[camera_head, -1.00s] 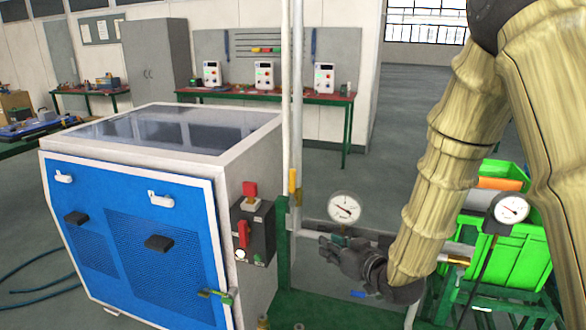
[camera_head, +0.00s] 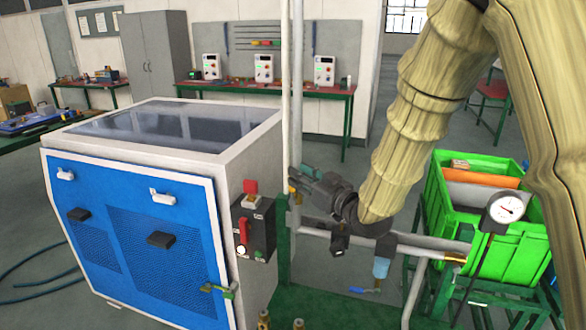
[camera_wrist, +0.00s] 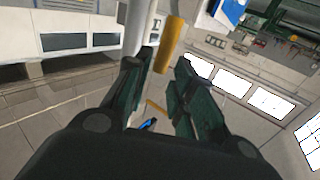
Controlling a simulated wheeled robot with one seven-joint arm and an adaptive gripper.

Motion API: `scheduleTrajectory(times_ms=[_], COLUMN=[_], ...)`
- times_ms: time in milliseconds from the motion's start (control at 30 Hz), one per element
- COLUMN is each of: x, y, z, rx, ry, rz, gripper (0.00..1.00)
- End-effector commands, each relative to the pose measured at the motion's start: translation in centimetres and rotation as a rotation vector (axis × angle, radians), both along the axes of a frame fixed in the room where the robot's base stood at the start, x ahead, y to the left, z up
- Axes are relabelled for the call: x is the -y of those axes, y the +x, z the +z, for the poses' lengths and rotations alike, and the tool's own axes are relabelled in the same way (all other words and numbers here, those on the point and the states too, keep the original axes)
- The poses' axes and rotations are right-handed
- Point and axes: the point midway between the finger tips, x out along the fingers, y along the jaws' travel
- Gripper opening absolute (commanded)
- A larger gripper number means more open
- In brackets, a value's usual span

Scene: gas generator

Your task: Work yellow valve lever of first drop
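The yellow valve lever (camera_wrist: 169,45) stands upright beside a pale vertical pipe (camera_wrist: 135,28) in the wrist view. My gripper (camera_wrist: 157,65) is open, and the lever shows in the gap between its fingertips, nearer the right finger. I cannot tell whether either finger touches it. In the head view my gripper (camera_head: 303,178) points left at the pipe (camera_head: 297,90), just right of the blue-fronted machine. There the gripper hides most of the lever.
The blue machine (camera_head: 140,240) with a red switch (camera_head: 243,230) stands left. A horizontal pipe (camera_head: 400,245), a blue-bowled unit (camera_head: 380,268) and a blue lever (camera_head: 365,291) lie below my gripper. A gauge (camera_head: 507,208) and green crate (camera_head: 450,205) are right.

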Motion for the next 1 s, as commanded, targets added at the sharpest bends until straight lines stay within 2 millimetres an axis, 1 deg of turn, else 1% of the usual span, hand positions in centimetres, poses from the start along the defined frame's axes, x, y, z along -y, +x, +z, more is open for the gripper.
scheduleTrajectory(times_ms=[100, 300, 433, 667, 700, 767, 800, 833, 1000], x=[-1.1, -2.2, -2.4, -2.4, -2.4, -2.4, -2.4, -2.4, -2.4], y=[1.3, 2.7, 3.0, 3.1, 3.1, 3.1, 3.1, 3.1, 3.1], z=[0.1, 0.0, 0.0, -0.1, -0.1, -0.1, -0.1, -0.1, -0.1], rx=[-0.002, -0.001, 0.000, -0.001, -0.001, -0.001, -0.001, -0.001, -0.001], ry=[-0.001, -0.002, 0.000, -0.001, -0.001, -0.001, -0.001, -0.001, -0.001], rz=[0.000, 0.000, 0.000, -0.001, -0.001, -0.001, -0.001, -0.001, -0.001], gripper=[0.25, 0.25, 0.25, 0.25, 0.23, 0.12, 0.05, 0.00, 0.00])
